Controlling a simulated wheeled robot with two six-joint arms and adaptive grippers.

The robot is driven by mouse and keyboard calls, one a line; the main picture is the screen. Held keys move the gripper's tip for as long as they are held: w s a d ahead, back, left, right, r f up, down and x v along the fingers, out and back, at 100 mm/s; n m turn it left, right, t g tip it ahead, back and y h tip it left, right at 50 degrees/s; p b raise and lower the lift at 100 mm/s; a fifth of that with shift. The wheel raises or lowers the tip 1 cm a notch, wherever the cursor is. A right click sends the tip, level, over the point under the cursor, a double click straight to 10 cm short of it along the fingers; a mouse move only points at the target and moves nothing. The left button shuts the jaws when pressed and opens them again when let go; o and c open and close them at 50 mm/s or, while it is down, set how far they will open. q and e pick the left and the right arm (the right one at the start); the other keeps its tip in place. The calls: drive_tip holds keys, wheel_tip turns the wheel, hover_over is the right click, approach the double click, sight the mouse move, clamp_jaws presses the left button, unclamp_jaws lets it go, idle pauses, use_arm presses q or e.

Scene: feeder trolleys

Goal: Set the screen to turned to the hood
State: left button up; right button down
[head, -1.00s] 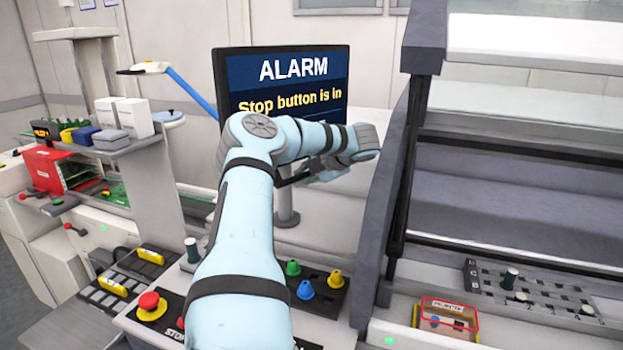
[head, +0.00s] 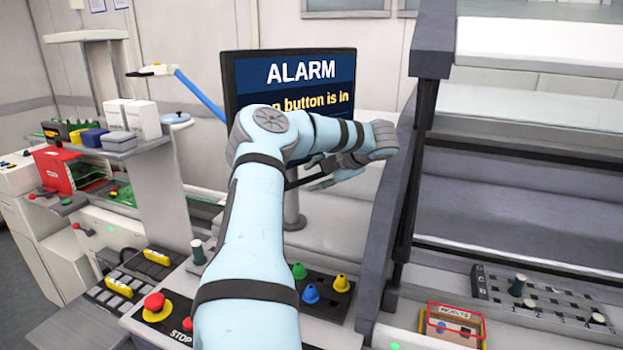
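The screen (head: 290,75) stands on a grey post (head: 293,210) behind the control panel. It faces me and shows "ALARM" and "button is in" on dark blue. My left arm crosses in front of its lower part and hides some of the text. My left gripper (head: 318,181) is at the screen's lower edge, close to the post. The arm covers part of it, and I cannot tell whether it touches the screen or how far its fingers are apart. My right gripper is not in view.
A red stop button (head: 155,303) and green, blue and yellow knobs (head: 311,293) are on the panel below my arm. The hood's dark slanted frame (head: 392,190) rises close on the right. A red-edged box (head: 452,322) lies at the lower right.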

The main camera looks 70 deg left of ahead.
use_arm(q)
drive_tip(key=v, duration=0.9)
drive_tip(key=shift+d, duration=0.25)
drive_tip(key=shift+a, duration=0.1)
drive_tip(key=shift+w, duration=0.2)
